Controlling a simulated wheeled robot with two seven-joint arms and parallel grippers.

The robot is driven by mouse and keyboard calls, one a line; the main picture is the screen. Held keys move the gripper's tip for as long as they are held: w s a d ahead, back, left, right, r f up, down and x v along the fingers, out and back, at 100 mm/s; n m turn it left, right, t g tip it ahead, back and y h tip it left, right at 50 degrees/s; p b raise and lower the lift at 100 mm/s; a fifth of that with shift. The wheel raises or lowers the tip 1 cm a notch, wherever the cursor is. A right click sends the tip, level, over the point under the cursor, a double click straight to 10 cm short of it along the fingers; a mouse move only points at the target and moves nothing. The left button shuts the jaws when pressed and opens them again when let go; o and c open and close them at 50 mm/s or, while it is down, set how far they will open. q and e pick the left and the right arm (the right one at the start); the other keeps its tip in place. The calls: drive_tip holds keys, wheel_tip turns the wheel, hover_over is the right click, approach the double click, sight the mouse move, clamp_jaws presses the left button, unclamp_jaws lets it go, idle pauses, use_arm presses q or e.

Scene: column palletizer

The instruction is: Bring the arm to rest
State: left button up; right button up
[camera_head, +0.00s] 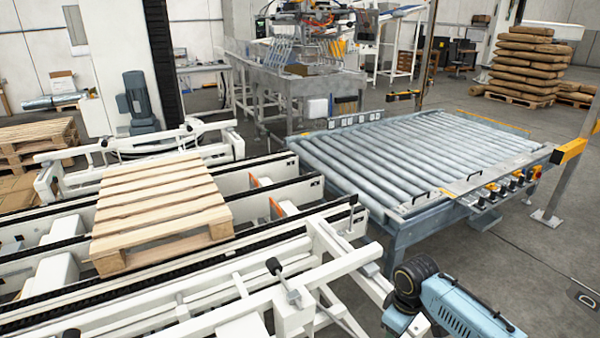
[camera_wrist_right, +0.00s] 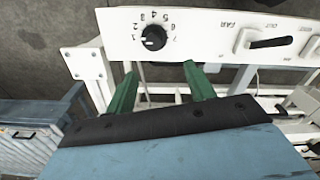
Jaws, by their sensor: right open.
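My right gripper (camera_wrist_right: 160,82) shows in the right wrist view as two green fingers, spread apart with nothing between them. Beyond the fingertips is a white control panel (camera_wrist_right: 203,20). It carries a black round dial (camera_wrist_right: 154,38) with numbers around it; its white mark points lower left, near the 1. No contact between fingers and panel is visible. In the head view, part of my right arm shows at the lower right. My left gripper is not in view.
In the head view a wooden pallet (camera_head: 160,203) lies on the white and black conveyor (camera_head: 285,190). A grey roller table (camera_head: 410,150) stands to its right. Stacked brown sacks (camera_head: 525,62) are at the back right. Open grey floor (camera_head: 500,270) lies at the right.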

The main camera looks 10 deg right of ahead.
drive_tip(key=s+a+f+t+y, duration=0.1)
drive_tip(key=s+a, duration=0.9)
drive_tip(key=s, duration=0.4)
drive_tip(key=s+d+r+m+t+h, duration=0.1)
drive_tip(key=s+d+r+m, duration=0.1)
drive_tip(key=s+r+m, duration=0.3)
drive_tip(key=s+d+r+m+t, duration=0.1)
drive_tip(key=s+d+r, duration=0.1)
drive_tip(key=s, duration=0.5)
wheel_tip(320, 180, down, 26)
drive_tip(key=g+b, duration=0.1)
drive_tip(key=b, duration=0.2)
drive_tip(key=s+d+f+n+g+b, duration=0.1)
drive_tip(key=s+d+f+b, duration=0.1)
drive_tip(key=s+f, duration=1.5)
drive_tip(key=shift+s+d+f, duration=0.4)
drive_tip(key=shift+d+f, duration=0.05)
drive_tip(key=shift+f, duration=0.5)
